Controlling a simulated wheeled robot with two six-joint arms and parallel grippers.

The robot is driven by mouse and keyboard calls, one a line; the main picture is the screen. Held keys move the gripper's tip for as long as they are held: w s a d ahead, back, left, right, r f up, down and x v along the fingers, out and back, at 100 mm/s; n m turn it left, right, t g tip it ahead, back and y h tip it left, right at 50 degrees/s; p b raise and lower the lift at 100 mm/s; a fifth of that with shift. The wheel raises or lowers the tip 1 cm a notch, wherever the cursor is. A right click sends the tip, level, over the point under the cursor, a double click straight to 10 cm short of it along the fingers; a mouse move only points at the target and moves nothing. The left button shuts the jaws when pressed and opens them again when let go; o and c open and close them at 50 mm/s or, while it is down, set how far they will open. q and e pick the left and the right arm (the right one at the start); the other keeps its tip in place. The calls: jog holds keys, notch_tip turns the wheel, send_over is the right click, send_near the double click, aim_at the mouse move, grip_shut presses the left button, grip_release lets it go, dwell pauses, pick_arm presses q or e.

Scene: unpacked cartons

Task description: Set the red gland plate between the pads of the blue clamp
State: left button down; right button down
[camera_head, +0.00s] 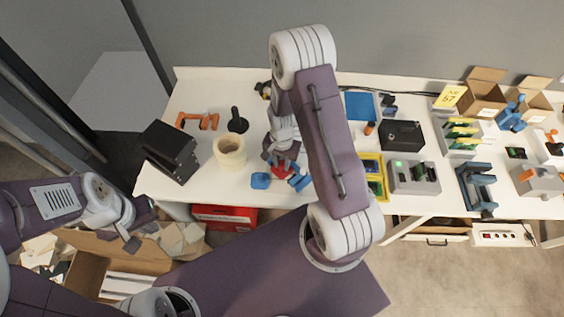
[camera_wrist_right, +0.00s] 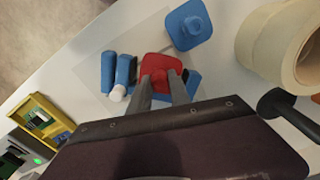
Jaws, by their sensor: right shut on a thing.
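The red gland plate (camera_wrist_right: 160,64) has a red knob on it, and the fingers of my right gripper (camera_wrist_right: 163,86) are shut on that knob. In the head view the red plate (camera_head: 284,171) shows below my right gripper (camera_head: 284,158), low over the table. Blue bars with a white knob, seemingly the blue clamp (camera_wrist_right: 125,70), lie just left of the plate in the wrist view. More blue shows behind the right finger. I cannot tell whether the plate touches the pads. My left gripper (camera_head: 139,226) is off the table's left front, fingers apart and empty.
A blue piece with a knob (camera_wrist_right: 187,25) stands close beside the plate. A cream tape roll (camera_head: 229,152), a black box (camera_head: 170,151) and an orange clamp (camera_head: 197,121) are to the left. A yellow tray (camera_head: 373,167) and a grey unit (camera_head: 413,177) stand to the right.

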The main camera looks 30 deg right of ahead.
jog(key=shift+f+b, duration=0.8)
jog(key=shift+f, duration=0.4)
jog(key=c, duration=1.1)
grip_release()
notch_tip(320, 180, up, 9)
jog(key=p, duration=0.8)
jog(key=shift+r, duration=0.1)
